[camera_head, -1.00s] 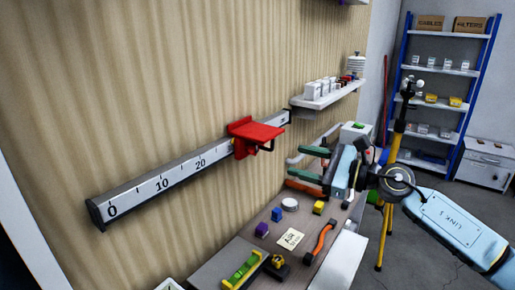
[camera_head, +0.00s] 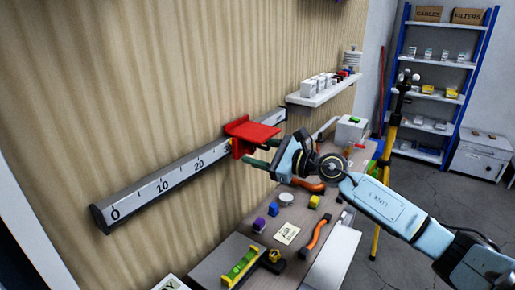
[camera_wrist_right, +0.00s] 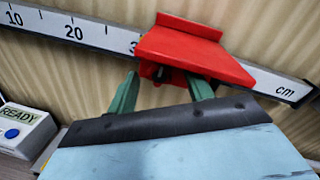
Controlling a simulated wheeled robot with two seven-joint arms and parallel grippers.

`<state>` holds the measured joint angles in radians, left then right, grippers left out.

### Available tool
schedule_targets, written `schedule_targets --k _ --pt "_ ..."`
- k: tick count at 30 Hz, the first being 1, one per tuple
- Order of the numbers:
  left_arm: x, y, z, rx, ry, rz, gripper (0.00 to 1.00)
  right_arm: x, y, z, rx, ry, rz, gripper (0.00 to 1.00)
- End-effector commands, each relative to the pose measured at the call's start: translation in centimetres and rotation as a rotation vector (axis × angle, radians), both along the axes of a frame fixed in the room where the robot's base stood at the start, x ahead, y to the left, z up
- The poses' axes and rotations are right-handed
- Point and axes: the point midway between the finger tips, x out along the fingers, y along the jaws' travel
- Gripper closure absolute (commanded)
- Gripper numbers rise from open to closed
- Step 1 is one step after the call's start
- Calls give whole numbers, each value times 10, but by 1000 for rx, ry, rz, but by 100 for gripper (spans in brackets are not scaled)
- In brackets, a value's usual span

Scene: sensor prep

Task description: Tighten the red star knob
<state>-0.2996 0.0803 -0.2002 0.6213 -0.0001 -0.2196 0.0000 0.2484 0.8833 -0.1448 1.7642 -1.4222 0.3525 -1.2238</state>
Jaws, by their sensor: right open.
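A red bracket (camera_head: 252,132) sits on the grey ruler rail (camera_head: 160,185) on the wall, just past the 20 mark. It also shows in the wrist view (camera_wrist_right: 190,50), with a small dark part (camera_wrist_right: 162,73) under its shelf. I cannot make out a red star shape; the knob may be hidden under the bracket. My right gripper (camera_head: 262,154) is open, its green fingers pointing at the bracket from the front, just below the shelf. In the wrist view, the fingers (camera_wrist_right: 165,84) stand apart on either side of the dark part. My left gripper is not in view.
Below the rail is a bench (camera_head: 215,262) with a green level (camera_head: 240,267), a yellow tape measure (camera_head: 273,262), a note card (camera_head: 287,233) and an orange-handled tool (camera_head: 318,232). A white wall shelf (camera_head: 322,92) stands out beyond the rail. A READY box (camera_wrist_right: 22,130) is at lower left.

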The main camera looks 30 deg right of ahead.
Motion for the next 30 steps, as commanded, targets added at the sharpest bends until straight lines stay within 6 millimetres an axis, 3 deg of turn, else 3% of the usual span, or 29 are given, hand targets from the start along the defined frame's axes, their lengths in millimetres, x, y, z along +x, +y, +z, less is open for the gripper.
schedule_targets --k 10,20,30 --pt "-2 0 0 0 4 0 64 2 2 0 0 0 1 50" --pt "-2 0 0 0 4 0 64 2 2 0 0 0 1 92" --pt "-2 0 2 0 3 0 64 2 2 0 50 21 1 93"
